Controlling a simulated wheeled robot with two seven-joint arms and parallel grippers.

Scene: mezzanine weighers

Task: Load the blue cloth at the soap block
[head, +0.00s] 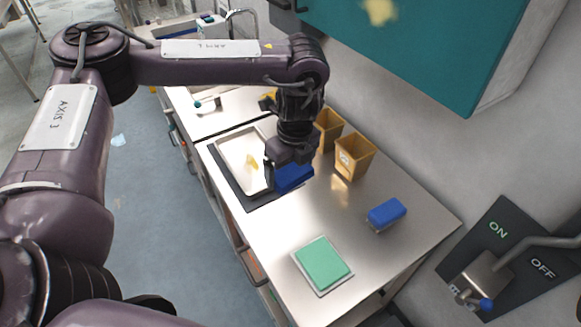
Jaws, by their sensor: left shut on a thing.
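My left gripper (291,160) points down over the steel counter, shut on the blue cloth (294,178). The cloth hangs under the fingers, beside the right edge of a white tray; I cannot tell whether it touches the dark mat below. The soap block (322,262) looks like a flat green slab in a pale shallow dish (322,291) near the counter's front right, well apart from the cloth. My right gripper is not in view.
The white tray (232,148) with a yellow-brown smear stands on a dark mat (228,180). Two tan bins (355,157) (328,128) stand by the wall. A blue block with a grey underside (387,212) lies right. A teal cabinet (420,40) overhangs. An ON/OFF lever panel (515,245) is right.

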